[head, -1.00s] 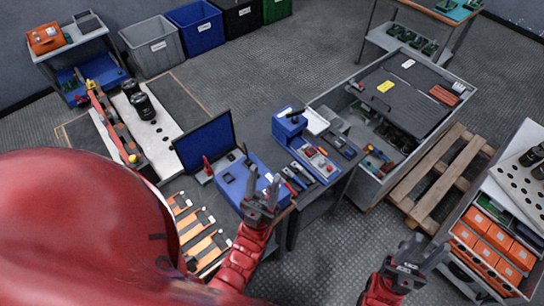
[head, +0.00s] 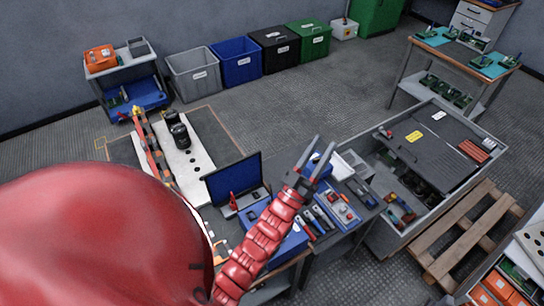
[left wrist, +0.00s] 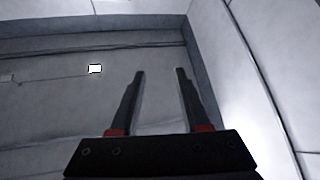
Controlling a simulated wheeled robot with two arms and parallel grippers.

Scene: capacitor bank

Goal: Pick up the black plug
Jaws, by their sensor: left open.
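My left gripper (head: 324,144) is raised in the head view, with its two fingers apart and pointing up. It overlaps the workbench's blue tool block in the picture. The left wrist view shows the same open fingers (left wrist: 160,72) with nothing between them and only grey walls beyond. I cannot pick out the black plug for certain. Small dark items lie near the open blue-lidded case (head: 232,178), too small to name, and my arm hides part of that bench. My right gripper is outside the head view.
Two black cylinders (head: 180,133) stand on a white perforated board at the left. A grey cabinet (head: 385,238) with a dark panel on top stands to the right, beside a wooden pallet (head: 465,240). Bins (head: 195,75) line the back wall. Open floor lies between.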

